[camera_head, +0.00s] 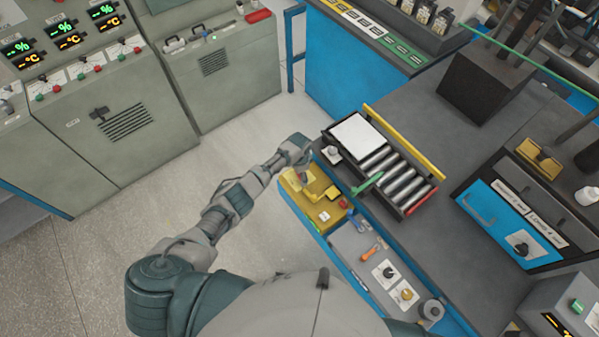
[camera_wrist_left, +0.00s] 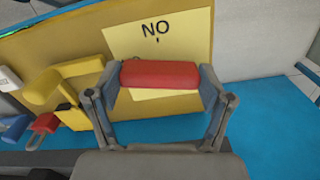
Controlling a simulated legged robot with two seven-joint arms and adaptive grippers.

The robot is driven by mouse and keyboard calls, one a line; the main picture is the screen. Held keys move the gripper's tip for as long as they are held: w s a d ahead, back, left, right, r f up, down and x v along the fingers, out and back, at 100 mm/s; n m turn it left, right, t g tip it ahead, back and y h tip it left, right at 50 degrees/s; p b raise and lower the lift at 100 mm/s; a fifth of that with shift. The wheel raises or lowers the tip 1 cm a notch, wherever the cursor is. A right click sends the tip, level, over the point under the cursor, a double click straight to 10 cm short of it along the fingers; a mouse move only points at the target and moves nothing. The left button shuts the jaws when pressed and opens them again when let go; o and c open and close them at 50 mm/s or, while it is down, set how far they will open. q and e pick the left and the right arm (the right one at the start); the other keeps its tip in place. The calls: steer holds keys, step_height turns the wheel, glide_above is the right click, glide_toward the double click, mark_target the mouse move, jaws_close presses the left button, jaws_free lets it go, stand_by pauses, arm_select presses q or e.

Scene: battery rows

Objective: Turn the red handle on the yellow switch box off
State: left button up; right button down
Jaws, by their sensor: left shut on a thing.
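The yellow switch box (camera_head: 322,212) sits at the blue bench's left edge in the head view. It fills the upper part of the left wrist view (camera_wrist_left: 190,45) as a yellow panel with a paler plate reading "NO". The red handle (camera_wrist_left: 160,73) lies across the plate just below the lettering. My left gripper (camera_wrist_left: 160,84) has one finger at each end of the handle and is shut on it. In the head view, my left gripper (camera_head: 299,170) is over the box's far end, and the handle is hidden there. My right gripper is not in view.
A red padlock (camera_wrist_left: 43,124) and a yellow bracket (camera_wrist_left: 70,78) are left of the handle in the wrist view. A tray of grey cylinders (camera_head: 400,185) stands right of the box. Small tools (camera_head: 370,252) lie nearer. Floor (camera_head: 100,235) is clear to the left.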

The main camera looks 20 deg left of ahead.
arm_select(q)
steer(key=shift+w+r+n+p, duration=0.15)
steer(key=shift+n+p, duration=0.15)
steer(key=shift+n, duration=1.1)
steer(key=o, duration=1.1)
steer(key=shift+c, duration=0.2)
step_height(320, 180, up, 12)
steer(key=shift+f, duration=0.25)
